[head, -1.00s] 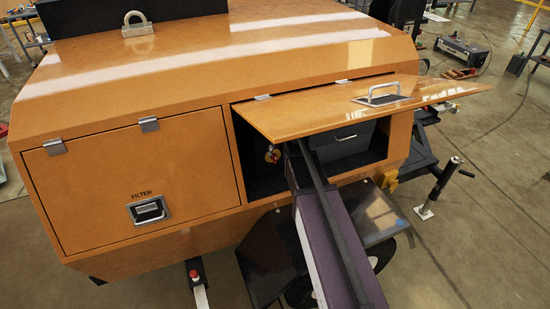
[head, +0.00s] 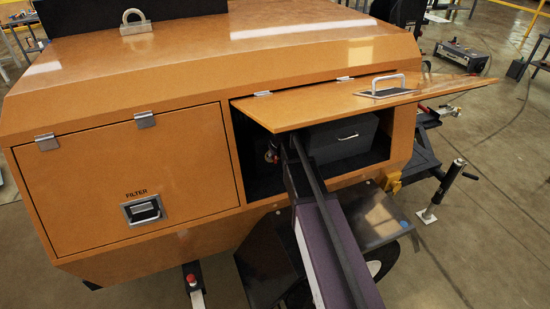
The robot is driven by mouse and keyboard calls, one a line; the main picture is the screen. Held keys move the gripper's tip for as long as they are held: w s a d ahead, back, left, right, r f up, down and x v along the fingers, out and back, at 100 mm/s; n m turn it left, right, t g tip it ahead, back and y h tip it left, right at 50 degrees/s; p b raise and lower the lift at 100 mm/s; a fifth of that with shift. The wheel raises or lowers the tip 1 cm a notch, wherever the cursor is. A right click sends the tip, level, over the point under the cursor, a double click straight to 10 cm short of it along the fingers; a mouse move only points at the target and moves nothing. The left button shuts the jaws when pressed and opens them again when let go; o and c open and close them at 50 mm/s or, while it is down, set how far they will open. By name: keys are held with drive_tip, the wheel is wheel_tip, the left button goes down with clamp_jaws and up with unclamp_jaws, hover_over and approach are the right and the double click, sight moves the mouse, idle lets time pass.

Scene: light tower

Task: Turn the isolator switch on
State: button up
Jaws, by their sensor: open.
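The open compartment (head: 236,160) is in the right half of the orange cabinet. Inside on its left is a small red and metallic fitting (head: 271,152), partly in shadow; I cannot tell whether it is the isolator switch or how it is set. My purple and dark arm reaches from the bottom of the view up into the opening, just right of this fitting. The raised orange door (head: 335,101) hangs over the opening and covers the arm's far end. My gripper does not show.
A grey box with a handle (head: 342,141) stands inside the compartment on the right. The closed FILTER door (head: 90,190) is at the left. The raised door juts forward over my arm. A jack post (head: 445,190) stands at the right, with open floor around it.

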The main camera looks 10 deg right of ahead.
clamp_jaws()
